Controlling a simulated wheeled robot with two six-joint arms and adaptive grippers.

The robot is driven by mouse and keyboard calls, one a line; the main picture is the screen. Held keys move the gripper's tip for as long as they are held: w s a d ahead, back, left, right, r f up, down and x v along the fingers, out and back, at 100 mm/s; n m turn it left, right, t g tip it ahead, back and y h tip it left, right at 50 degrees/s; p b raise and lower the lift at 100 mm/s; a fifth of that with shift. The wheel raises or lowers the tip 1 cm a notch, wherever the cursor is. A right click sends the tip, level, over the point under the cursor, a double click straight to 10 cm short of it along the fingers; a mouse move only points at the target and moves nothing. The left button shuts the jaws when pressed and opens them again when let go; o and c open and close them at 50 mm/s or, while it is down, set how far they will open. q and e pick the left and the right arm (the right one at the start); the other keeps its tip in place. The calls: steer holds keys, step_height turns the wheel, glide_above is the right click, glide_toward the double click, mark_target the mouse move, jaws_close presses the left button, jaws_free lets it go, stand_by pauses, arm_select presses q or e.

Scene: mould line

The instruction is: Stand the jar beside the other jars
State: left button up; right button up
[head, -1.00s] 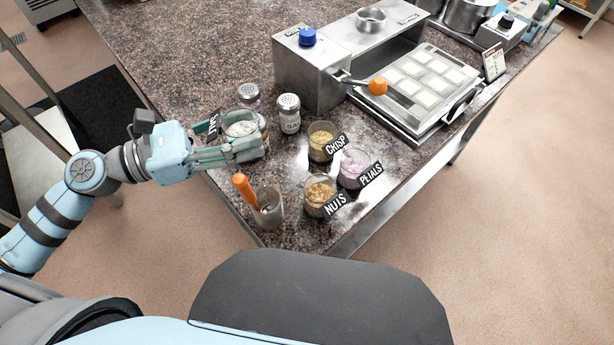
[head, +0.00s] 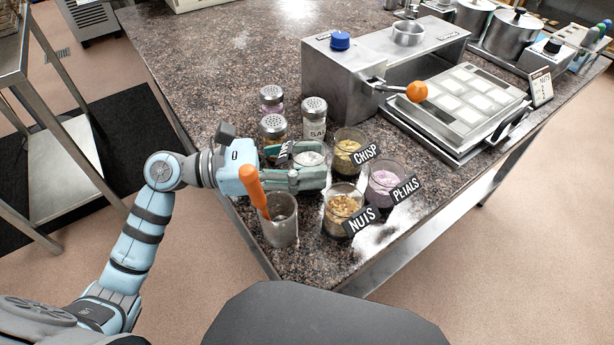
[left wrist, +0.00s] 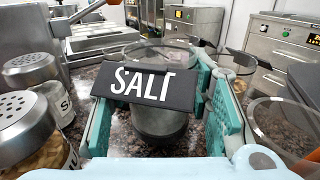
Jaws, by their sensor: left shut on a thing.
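My left gripper (head: 322,166) is shut on a glass jar (head: 308,157) of white grains. In the left wrist view the jar (left wrist: 160,122) sits upright between the teal fingers, its black SALT tag facing the camera. I cannot tell whether its base touches the counter. It is close beside the other jars: the crisp jar (head: 348,153) just right of it, the nuts jar (head: 341,205) in front, and the petals jar (head: 385,180) further right. The fingers partly hide the salt jar in the head view. My right gripper is out of view.
Shakers (head: 314,118) with metal lids stand behind the gripper. A glass cup (head: 281,222) with an orange-handled tool stands at the front left, close to my gripper. A steel machine (head: 345,85) and a mould tray (head: 462,100) are behind. White powder lies by the nuts and petals jars.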

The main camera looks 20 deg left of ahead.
arm_select(q)
step_height(320, 180, down, 2)
steer(key=shift+f, duration=0.1)
steer(key=shift+a, duration=0.1)
steer(key=o, duration=1.1)
steer(key=shift+c, duration=0.2)
